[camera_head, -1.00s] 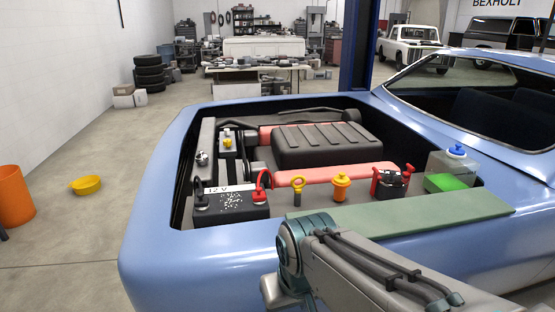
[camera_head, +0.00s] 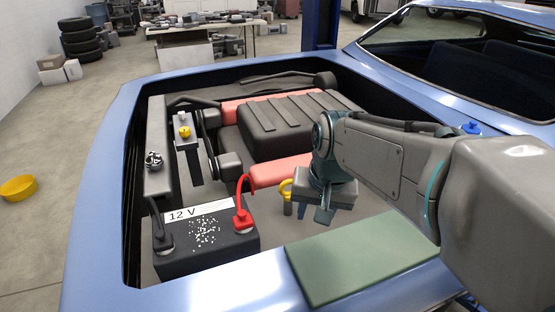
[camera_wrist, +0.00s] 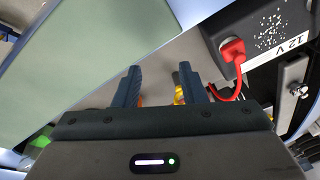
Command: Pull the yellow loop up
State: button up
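The yellow loop (camera_head: 286,190) stands upright on a dark stem in the engine bay, to the right of the black 12 V battery (camera_head: 212,240). In the head view its right side is partly hidden by my gripper (camera_head: 324,214), which points down just right of it. In the wrist view the two fingers of my gripper (camera_wrist: 160,72) are clearly apart. A bit of yellow, seemingly the loop (camera_wrist: 178,95), shows at the inner side of the right finger, mostly hidden. I cannot tell whether they touch.
A red clamp with a cable (camera_head: 243,218) sits on the battery's right end. A green board (camera_head: 355,265) lies on the near edge of the blue car (camera_head: 200,290). A blue cap (camera_head: 470,128) shows behind my arm.

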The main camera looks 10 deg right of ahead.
jog(key=w+r+m, duration=0.2)
jog(key=w+m, duration=0.3)
jog(key=w, duration=0.6)
jog(key=m+b, duration=0.2)
jog(key=m, duration=0.4)
send_near(286, 181)
jog(key=shift+g, duration=0.4)
jog(key=f, duration=0.3)
jog(key=w+f, duration=0.1)
jog(key=f, duration=0.2)
jog(key=w+f, duration=0.1)
jog(key=f, duration=0.1)
jog(key=shift+a+f+p, duration=0.3)
jog(key=shift+f, duration=0.1)
grip_shut()
